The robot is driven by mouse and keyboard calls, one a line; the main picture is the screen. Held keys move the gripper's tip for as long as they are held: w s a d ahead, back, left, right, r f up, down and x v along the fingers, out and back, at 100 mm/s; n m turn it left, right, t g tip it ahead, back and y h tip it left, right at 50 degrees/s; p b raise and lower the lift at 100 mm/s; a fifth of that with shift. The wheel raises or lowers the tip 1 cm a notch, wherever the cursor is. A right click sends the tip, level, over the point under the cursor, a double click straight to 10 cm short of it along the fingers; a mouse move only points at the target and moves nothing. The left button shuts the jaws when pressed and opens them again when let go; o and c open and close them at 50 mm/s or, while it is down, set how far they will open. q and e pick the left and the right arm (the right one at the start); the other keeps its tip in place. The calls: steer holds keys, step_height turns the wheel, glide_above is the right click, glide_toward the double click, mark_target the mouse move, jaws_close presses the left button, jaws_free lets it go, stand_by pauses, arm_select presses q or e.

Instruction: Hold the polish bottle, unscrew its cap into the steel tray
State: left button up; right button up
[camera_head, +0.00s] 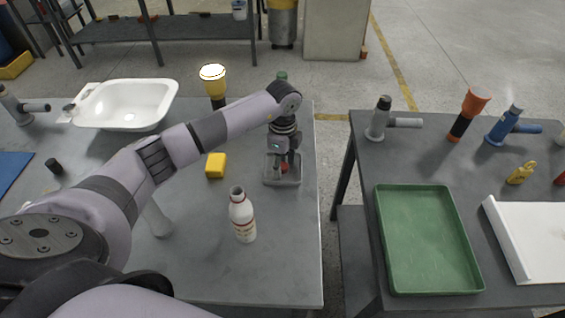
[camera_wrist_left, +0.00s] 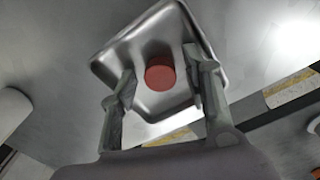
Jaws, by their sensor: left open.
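The polish bottle (camera_head: 243,222), white with red print, stands upright on the left table. Its top shows a dark grey neck with no red cap on it. The steel tray (camera_head: 271,181) lies near the table's right edge. A red cap (camera_wrist_left: 160,73) rests inside the tray, also partly visible in the head view (camera_head: 285,169). My left gripper (camera_head: 284,163) points down over the tray, behind the bottle. In the left wrist view its two fingers are apart, one on each side of the cap, with gaps between. My right gripper is not in view.

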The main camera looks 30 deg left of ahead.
mark_target(283, 165)
arm_select(q)
steer(key=shift+r, duration=0.2)
steer(key=shift+w+r, duration=0.1)
steer(key=shift+r, duration=0.2)
step_height(283, 165, up, 11)
steer(key=b, duration=0.1)
steer(key=shift+r+b, duration=0.2)
steer(key=shift+b, duration=0.15)
